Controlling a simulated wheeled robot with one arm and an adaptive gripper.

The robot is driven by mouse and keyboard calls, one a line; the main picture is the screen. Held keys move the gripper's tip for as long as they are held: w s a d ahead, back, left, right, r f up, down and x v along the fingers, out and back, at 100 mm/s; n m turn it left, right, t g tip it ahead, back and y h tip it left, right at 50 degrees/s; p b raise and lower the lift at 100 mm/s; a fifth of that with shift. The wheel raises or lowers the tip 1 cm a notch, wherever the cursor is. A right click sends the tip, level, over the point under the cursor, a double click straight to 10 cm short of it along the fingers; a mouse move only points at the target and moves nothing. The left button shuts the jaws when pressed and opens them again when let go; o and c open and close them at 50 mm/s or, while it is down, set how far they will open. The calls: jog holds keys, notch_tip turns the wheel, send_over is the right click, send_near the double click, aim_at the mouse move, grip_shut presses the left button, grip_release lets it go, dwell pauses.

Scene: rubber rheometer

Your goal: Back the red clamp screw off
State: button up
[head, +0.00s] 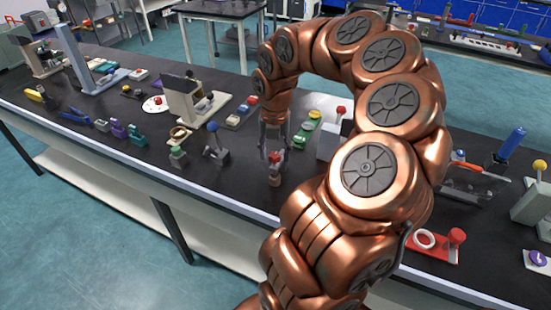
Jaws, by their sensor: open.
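My gripper (272,156) points down over the black bench, its fingers open on either side of a small red-topped piece. This red piece (275,159), which looks like the clamp screw, sits above a small tan and brown base (274,179). The fingers partly cover it, and I cannot tell whether they touch it. Its thread and the part it clamps are too small to make out.
A blue-knobbed lever (213,128) and a green-topped piece (177,151) stand to the left. A green and yellow fixture (308,130) is close on the right. A red stand (431,248) with a white ring is farther right. My arm hides part of the bench.

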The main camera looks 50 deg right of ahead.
jog(key=shift+m+b, duration=0.4)
jog(key=shift+m, duration=0.6)
jog(key=m+b, duration=0.2)
jog(key=shift+f+m, duration=0.25)
jog(key=shift+m, duration=0.05)
jog(key=shift+r+m+b, duration=0.2)
jog(key=shift+m+b, duration=0.45)
jog(key=shift+m, duration=0.35)
jog(key=shift+f+m+b, duration=0.25)
jog(key=shift+m+b, duration=0.9)
jog(key=shift+m, duration=0.05)
jog(key=shift+r+m+b, duration=0.25)
jog(key=shift+m+b, duration=0.25)
jog(key=shift+m, duration=0.5)
jog(key=m+b, duration=0.2)
jog(key=m, duration=0.1)
jog(key=shift+f+m+b, duration=0.2)
jog(key=shift+m+b, duration=0.1)
jog(key=shift+b, duration=0.1)
jog(key=shift+r+m, duration=0.25)
jog(key=shift+m, duration=0.35)
jog(key=shift+c, duration=0.4)
